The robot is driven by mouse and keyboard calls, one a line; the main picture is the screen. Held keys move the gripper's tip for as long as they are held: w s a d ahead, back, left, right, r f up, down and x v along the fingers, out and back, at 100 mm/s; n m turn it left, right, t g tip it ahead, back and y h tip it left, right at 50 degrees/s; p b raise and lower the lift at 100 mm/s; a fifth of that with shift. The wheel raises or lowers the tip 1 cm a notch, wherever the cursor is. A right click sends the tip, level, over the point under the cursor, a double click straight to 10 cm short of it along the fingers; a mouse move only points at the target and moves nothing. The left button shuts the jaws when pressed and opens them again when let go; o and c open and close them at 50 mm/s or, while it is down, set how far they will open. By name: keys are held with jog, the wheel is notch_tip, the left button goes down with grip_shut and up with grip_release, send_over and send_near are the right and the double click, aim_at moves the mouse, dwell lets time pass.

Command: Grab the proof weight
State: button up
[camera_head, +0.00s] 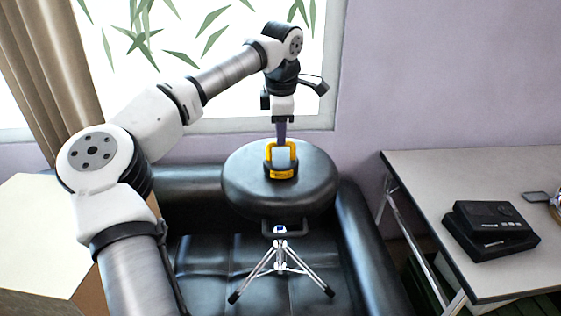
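What I take to be the proof weight (281,174) is a small yellow and black block with a yellow upright handle or frame. It sits on a round, glossy black padded seat (240,190). A pale grey patch shows inside the yellow frame. My gripper (282,138) points straight down from above, with its dark, narrow end at the top of the yellow frame. I cannot tell whether it touches the frame or is just behind it. The fingers look like one thin strip, so their opening is hidden.
A small silver tripod (280,257) with a blue-topped head stands on the black leather armchair (205,255) in front. A grey table (430,175) at right holds black boxes (490,229). A cardboard box (38,235) is at left. A window and wall stand behind.

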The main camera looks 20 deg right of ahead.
aim_at(281, 155)
jog(key=shift+w+d+f+p, duration=0.15)
jog(key=shift+f+p, duration=0.1)
jog(key=shift+f, duration=0.6)
jog(key=shift+w+d+f+p, duration=0.1)
jog(key=shift+w+f+p, duration=0.15)
jog(key=shift+f, duration=0.65)
jog(key=shift+w+d+f+p, duration=0.1)
jog(key=shift+f+p, duration=0.15)
jog(key=shift+f, duration=0.6)
grip_shut()
jog(key=shift+r, duration=0.15)
